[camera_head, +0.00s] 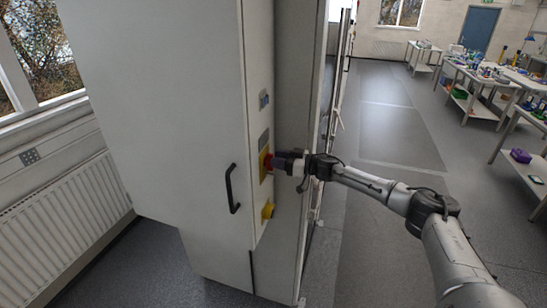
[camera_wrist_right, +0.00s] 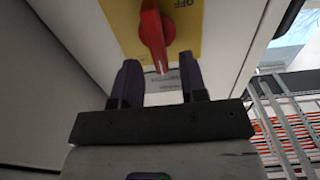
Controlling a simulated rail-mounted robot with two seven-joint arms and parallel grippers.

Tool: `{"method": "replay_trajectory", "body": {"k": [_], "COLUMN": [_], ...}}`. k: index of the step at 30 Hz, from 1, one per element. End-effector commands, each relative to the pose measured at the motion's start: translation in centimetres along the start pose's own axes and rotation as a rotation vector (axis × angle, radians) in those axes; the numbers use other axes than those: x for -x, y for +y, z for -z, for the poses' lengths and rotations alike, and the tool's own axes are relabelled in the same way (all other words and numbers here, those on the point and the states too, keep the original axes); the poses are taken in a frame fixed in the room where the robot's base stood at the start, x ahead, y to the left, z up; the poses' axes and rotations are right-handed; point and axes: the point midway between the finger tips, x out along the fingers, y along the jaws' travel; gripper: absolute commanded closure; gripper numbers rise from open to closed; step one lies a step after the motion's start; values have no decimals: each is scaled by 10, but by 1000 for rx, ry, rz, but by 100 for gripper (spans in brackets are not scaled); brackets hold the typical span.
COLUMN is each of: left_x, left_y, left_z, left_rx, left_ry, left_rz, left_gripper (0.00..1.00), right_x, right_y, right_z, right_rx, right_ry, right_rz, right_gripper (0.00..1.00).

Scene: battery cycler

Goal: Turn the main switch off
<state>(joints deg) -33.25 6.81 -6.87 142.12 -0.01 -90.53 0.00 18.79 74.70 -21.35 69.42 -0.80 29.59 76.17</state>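The main switch is a red rotary handle (camera_wrist_right: 153,38) on a yellow plate (camera_wrist_right: 186,28) with "OFF" lettering near the top. In the wrist view the handle's narrow end points down towards my gripper. In the head view the red handle (camera_head: 268,162) sits on the side panel of the grey cabinet, partly hidden by my gripper. My right gripper (camera_head: 278,162) is right at the switch. In the wrist view its two dark fingers (camera_wrist_right: 158,66) are open, with the handle's end between their tips and visible gaps on both sides. My left gripper is not in view.
The tall grey cabinet (camera_head: 165,110) has a black door handle (camera_head: 232,188). A yellow fitting (camera_head: 267,211) sits below the switch and a small blue one (camera_head: 264,100) above it. A radiator (camera_head: 70,215) stands left. The floor (camera_head: 385,140) to the right is clear, with workbenches beyond.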

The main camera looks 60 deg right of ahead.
Motion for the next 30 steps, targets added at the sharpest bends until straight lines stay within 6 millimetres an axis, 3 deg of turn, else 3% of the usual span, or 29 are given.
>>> {"method": "replay_trajectory", "body": {"k": [10, 23, 30], "left_x": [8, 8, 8], "left_y": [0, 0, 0], "left_z": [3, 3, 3], "left_rx": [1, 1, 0], "left_ry": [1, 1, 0], "left_rz": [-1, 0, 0], "left_gripper": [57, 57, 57], "right_x": [-18, -21, -20], "right_y": [0, -1, -1], "right_z": [1, 0, 1], "right_rx": [1, 1, 1], "right_ry": [1, -1, -1], "right_rz": [0, 2, 2], "right_gripper": [61, 61, 83]}}
